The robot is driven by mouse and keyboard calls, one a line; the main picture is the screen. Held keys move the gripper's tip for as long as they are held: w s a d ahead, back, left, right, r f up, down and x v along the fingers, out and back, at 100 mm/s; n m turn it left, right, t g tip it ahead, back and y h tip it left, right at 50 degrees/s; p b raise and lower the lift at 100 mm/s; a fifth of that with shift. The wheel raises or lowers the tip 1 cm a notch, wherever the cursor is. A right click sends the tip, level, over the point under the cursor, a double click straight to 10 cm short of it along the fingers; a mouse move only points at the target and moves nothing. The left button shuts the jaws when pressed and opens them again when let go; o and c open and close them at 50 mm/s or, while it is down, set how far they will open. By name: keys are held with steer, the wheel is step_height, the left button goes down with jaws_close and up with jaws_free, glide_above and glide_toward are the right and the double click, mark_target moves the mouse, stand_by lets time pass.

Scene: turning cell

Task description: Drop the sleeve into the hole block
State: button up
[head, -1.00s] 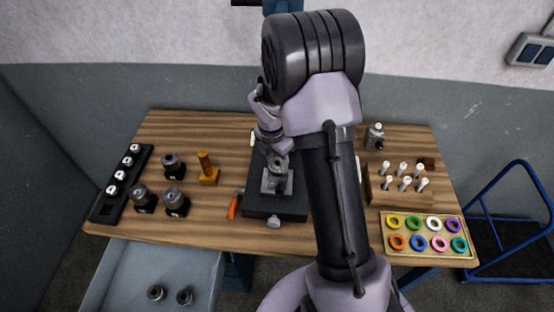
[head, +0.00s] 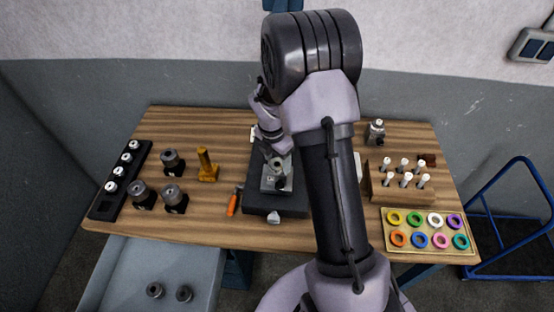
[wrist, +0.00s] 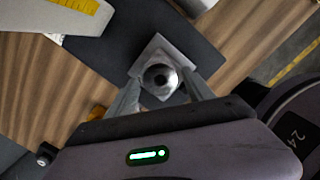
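My gripper (wrist: 161,78) points down over the dark vice-like base (head: 262,203) in the middle of the bench. Its two fingers flank the grey metal sleeve (wrist: 149,88), a short round piece with a dark bore, and appear shut on it. The sleeve also shows in the head view (head: 277,163). Under it is the square pale metal block (wrist: 155,45), which also shows in the head view (head: 269,185). The sleeve looks to be above the block or at its top. The block's hole is hidden in the wrist view, and I cannot tell whether the sleeve has entered it.
An orange-handled tool (head: 232,204) lies left of the base. A yellow post (head: 206,166), several dark-based round parts (head: 174,198) and a black rack (head: 106,204) stand further left. A wooden peg block (head: 378,188) and a tray of coloured rings (head: 388,251) are at right.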

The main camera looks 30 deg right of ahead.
steer(key=shift+o, duration=0.2)
step_height(320, 180, up, 7)
steer(key=p, duration=0.1)
steer(key=shift+s+a+r, duration=0.15)
steer(key=shift+a+r, duration=0.05)
steer(key=shift+a, duration=0.2)
